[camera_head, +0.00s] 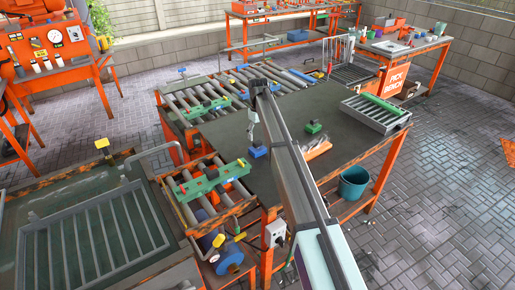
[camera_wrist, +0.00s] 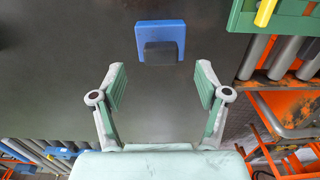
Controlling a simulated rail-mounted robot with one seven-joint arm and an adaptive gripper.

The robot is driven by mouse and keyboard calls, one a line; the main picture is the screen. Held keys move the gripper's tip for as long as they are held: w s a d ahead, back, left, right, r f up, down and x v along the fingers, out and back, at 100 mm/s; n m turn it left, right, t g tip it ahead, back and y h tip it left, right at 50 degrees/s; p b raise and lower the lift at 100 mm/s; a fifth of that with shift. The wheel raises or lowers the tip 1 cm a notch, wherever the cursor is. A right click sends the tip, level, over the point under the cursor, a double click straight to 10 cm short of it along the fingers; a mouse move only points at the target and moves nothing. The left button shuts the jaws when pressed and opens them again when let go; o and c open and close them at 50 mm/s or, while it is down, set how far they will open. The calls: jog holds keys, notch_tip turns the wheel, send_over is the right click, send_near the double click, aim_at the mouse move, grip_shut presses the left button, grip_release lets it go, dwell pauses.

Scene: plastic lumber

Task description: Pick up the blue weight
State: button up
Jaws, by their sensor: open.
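The blue weight (camera_head: 258,152) lies on the dark table top, left of my arm in the head view. In the wrist view the blue weight (camera_wrist: 172,29) shows as a square blue block with a dark raised part, beyond the fingertips at the top centre. My gripper (camera_wrist: 160,87) is open, with its two green-padded fingers spread wide and only bare table between them. In the head view my gripper (camera_head: 252,134) hangs over the table close to the weight, partly hidden by my arm. The fingers look apart from the weight.
A green weight (camera_head: 314,127) stands on the same table right of my arm, near an orange tray (camera_head: 318,151). A metal rack (camera_head: 377,117) lies at the table's right. Roller conveyors (camera_head: 203,92) run along the back; a green fixture (camera_head: 205,182) sits on rollers at left.

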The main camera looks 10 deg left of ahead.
aim_at(258, 141)
jog(key=shift+a+f+p, duration=0.15)
jog(key=shift+f+p, duration=1.3)
jog(key=shift+f, duration=1.55)
jog(key=shift+w+r, duration=0.1)
grip_shut()
